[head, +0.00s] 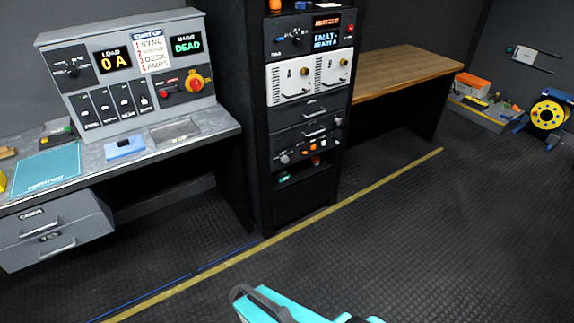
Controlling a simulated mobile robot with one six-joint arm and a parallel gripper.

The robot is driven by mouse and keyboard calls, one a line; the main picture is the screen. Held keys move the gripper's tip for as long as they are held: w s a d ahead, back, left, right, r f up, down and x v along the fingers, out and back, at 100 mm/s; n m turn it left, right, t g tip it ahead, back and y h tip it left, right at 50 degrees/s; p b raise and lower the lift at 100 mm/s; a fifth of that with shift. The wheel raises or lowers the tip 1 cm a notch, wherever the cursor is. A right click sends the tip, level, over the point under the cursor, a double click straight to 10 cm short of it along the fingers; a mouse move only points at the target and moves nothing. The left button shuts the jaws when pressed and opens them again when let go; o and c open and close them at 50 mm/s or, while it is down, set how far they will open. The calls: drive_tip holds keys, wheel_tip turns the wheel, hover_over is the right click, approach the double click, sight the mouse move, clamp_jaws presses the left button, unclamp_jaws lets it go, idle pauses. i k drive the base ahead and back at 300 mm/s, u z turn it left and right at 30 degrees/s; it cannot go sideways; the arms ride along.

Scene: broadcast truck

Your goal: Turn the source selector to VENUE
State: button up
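A grey sloped console (120,72) stands on the bench at the left. A small dark rotary knob (72,69) sits on its upper left panel, with tiny markings around it; it may be the source selector, but I cannot read its labels or position. Another knob (275,41) is on the upper part of the black rack. I cannot read the word VENUE anywhere.
The console displays read "0 A" (114,62) and "DEAD" (187,45). The black rack (297,200) stands right of the bench (215,135). A wooden worktop (400,70) and yellow cable reel (548,115) are farther right. The dark floor (420,230) is mostly clear.

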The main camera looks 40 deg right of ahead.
sight(285, 159)
drive_tip(key=z, duration=0.05)
drive_tip(key=i, duration=0.9)
drive_tip(key=u, duration=0.05)
